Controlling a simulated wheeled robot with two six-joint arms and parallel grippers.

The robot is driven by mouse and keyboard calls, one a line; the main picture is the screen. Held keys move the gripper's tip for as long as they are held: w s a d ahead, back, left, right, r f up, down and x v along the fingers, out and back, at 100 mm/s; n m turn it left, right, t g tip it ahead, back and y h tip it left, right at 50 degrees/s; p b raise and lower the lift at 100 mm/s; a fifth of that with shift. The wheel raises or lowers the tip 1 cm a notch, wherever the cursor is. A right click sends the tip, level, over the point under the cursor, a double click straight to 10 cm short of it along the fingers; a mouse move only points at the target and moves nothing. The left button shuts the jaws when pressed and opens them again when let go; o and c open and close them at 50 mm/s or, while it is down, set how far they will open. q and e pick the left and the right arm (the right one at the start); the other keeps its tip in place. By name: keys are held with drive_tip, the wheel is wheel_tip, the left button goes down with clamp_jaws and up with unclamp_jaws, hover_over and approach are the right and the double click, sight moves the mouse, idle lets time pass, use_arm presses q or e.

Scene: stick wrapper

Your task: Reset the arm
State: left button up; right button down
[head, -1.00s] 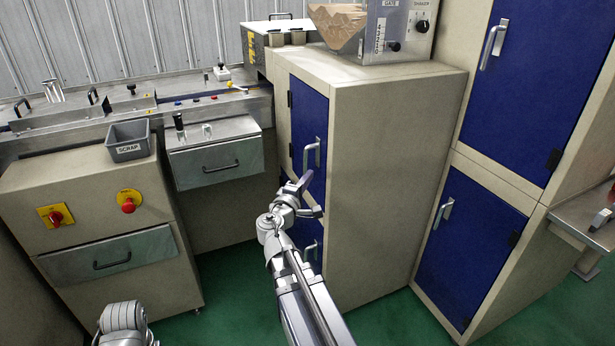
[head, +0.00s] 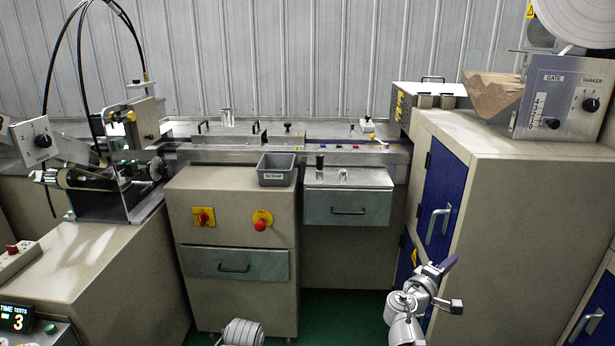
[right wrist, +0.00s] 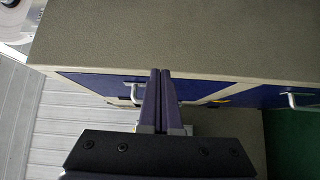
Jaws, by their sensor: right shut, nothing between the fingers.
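My right gripper (head: 449,264) is in front of the blue cabinet door at the right of the head view. In the right wrist view its two purple fingers (right wrist: 160,75) are together with nothing between them. The beige cabinet (right wrist: 180,40) with blue doors lies beyond the fingertips in that view; whether they touch it I cannot tell. Part of my left arm (head: 242,332) shows at the bottom of the head view, but its gripper does not show.
The blue door (head: 440,205) has a silver handle and looks shut. A grey scrap bin (head: 276,170) sits on the middle cabinet, beside a small drawer unit (head: 347,207). A gate and shaker box (head: 565,97) stands on the right cabinet. Green floor is free below.

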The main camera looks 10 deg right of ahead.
drive_tip(key=s+a+g+y+p, duration=0.3)
drive_tip(key=a+p, duration=0.4)
drive_tip(key=a, duration=0.6)
drive_tip(key=s+a+m+g+y+p, duration=0.1)
drive_tip(key=s+a+g+y+p, duration=0.2)
drive_tip(key=a, duration=1.1)
drive_tip(key=s+a+m+g+y+p, duration=0.1)
drive_tip(key=s+a+g+y+p, duration=0.2)
drive_tip(key=s+a+y+p, duration=0.3)
drive_tip(key=a+y+p, duration=0.2)
drive_tip(key=a+p, duration=0.3)
drive_tip(key=a, duration=0.2)
drive_tip(key=shift+s+a+r, duration=0.15)
drive_tip(key=shift+s+a, duration=0.15)
drive_tip(key=shift+s, duration=0.1)
